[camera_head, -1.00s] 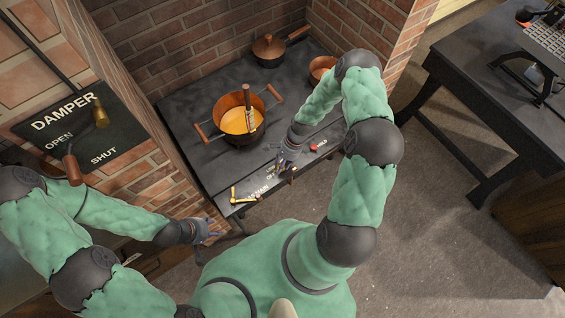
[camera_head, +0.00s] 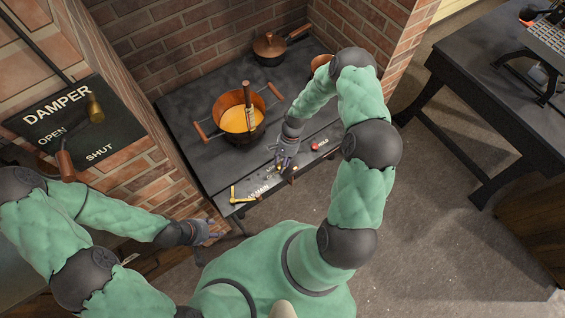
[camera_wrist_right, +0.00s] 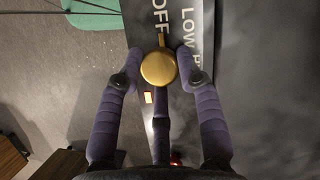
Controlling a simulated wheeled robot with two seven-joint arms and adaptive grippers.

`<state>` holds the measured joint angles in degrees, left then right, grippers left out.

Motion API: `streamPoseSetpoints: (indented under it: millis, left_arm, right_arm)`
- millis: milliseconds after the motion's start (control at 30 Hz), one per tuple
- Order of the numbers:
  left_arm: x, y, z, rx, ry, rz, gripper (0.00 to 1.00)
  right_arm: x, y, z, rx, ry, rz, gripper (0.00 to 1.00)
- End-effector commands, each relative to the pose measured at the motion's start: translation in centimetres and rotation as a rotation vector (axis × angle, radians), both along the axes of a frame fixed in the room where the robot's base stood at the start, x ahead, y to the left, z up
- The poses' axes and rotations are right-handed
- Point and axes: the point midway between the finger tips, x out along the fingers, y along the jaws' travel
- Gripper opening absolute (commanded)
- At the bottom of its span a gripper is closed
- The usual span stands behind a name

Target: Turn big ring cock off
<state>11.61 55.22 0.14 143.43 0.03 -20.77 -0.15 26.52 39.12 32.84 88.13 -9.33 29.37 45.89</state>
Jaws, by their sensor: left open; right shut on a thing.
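The brass cock (camera_wrist_right: 158,67) sits between the dark fingers of my right gripper (camera_wrist_right: 160,60) in the right wrist view. The word OFF is printed beside it, with part of LOW further right. In the head view my right gripper (camera_head: 281,162) is at the stove's front strip, shut on this cock, which the fingers partly hide. The cock's exact angle is hard to tell. My left gripper (camera_head: 211,232) is open and empty, low in front of the brick wall, left of my body.
The black stove top (camera_head: 185,105) holds a copper pot (camera_head: 228,103) of orange liquid and a lidded copper pan (camera_head: 269,47). Another brass cock (camera_head: 236,196) is by the MAIN label. A red knob (camera_head: 315,147) lies right of my gripper. A damper panel (camera_head: 100,130) is at left.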

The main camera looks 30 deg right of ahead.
Motion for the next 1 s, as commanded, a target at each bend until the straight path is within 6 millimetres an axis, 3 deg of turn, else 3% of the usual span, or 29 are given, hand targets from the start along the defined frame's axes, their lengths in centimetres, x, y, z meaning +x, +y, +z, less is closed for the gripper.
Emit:
streamPoseSetpoints:
  millis: [133, 167, 233, 667, 1000]
  left_arm:
    - [0.0, 0.0, 0.0, 0.0, 0.0, 0.0, 0.46]
    - [0.0, 0.0, 0.0, 0.0, 0.0, 0.0, 0.46]
    - [0.0, 0.0, 0.0, 0.0, 0.0, 0.0, 0.46]
    - [0.0, 0.0, 0.0, 0.0, 0.0, 0.0, 0.46]
    - [0.0, 0.0, 0.0, 0.0, 0.0, 0.0, 0.46]
  right_arm:
    - [0.0, 0.3, 0.1, 0.003, 0.002, 0.001, 0.04]
    - [-0.1, 0.3, 0.1, 0.004, 0.004, 0.002, 0.42]
    - [-0.1, 0.3, 0.1, 0.003, 0.003, 0.002, 0.6]
    - [0.1, -0.1, 0.5, 0.001, 0.001, -0.001, 0.6]
    - [1.2, -2.1, 6.0, 0.0, -0.002, -0.001, 0.6]
